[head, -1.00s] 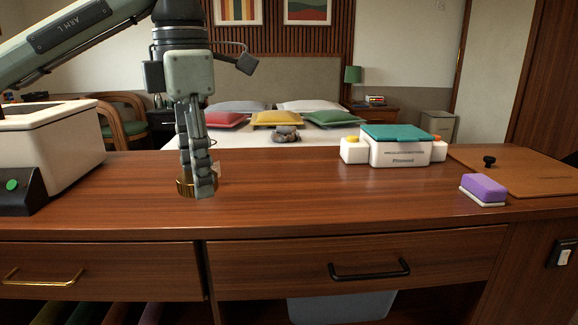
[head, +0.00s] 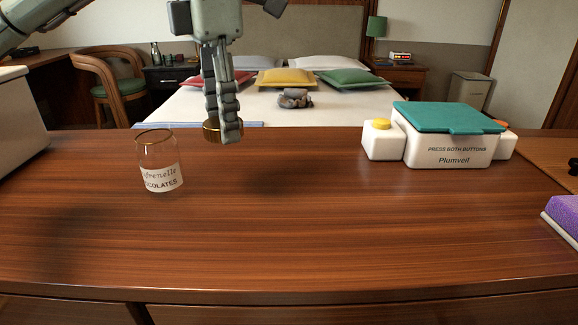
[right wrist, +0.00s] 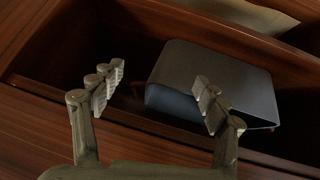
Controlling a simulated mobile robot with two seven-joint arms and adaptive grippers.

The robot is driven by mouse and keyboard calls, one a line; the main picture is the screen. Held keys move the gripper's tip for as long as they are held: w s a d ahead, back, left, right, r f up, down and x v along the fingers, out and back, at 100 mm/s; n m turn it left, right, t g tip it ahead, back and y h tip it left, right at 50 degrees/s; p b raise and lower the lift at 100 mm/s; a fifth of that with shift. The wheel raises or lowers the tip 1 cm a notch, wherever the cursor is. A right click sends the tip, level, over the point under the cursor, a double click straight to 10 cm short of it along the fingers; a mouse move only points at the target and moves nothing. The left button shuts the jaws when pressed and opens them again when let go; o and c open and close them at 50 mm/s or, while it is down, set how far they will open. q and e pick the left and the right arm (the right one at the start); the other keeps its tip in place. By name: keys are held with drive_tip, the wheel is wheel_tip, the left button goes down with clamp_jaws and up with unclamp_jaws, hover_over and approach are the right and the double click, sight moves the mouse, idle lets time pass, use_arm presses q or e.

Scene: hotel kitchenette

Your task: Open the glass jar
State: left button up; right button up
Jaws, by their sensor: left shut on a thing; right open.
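The glass jar (head: 158,162) stands upright on the wooden counter, left of centre in the head view. It is clear, with a gold rim, an open top and a white label ending in "OCOLATES". My left gripper (head: 224,128) is shut on the round gold lid (head: 210,130), to the right of the jar and apart from it. The fingers hide part of the lid. My right gripper (right wrist: 158,95) shows only in the right wrist view, open and empty, in front of a low wooden compartment.
A white box with a teal lid (head: 448,117) and side buttons stands at the back right. A purple sponge (head: 566,212) lies at the right edge. A grey-blue bin (right wrist: 212,85) sits in the compartment. The counter's middle and front (head: 300,220) are clear.

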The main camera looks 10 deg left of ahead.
use_arm(q)
drive_tip(key=w+d+f, duration=0.1)
drive_tip(key=d+f, duration=0.2)
drive_tip(key=d, duration=0.1)
hover_over(296, 188)
wheel_tip(296, 188, down, 3)
drive_tip(key=shift+f, duration=0.2)
wheel_tip(296, 188, down, 4)
drive_tip(key=shift+f, duration=0.1)
use_arm(e)
drive_tip(key=shift+w+a+r+t, duration=0.25)
drive_tip(key=shift+w+a+t, duration=0.05)
drive_tip(key=shift+w+a, duration=0.1)
drive_tip(key=shift+w, duration=0.1)
use_arm(q)
drive_tip(key=o, duration=1.1)
drive_tip(key=shift+o, duration=0.9)
use_arm(e)
drive_tip(key=shift+w+a+r+t+y, duration=0.3)
drive_tip(key=shift+w+a+r, duration=0.15)
drive_tip(key=shift+a, duration=0.1)
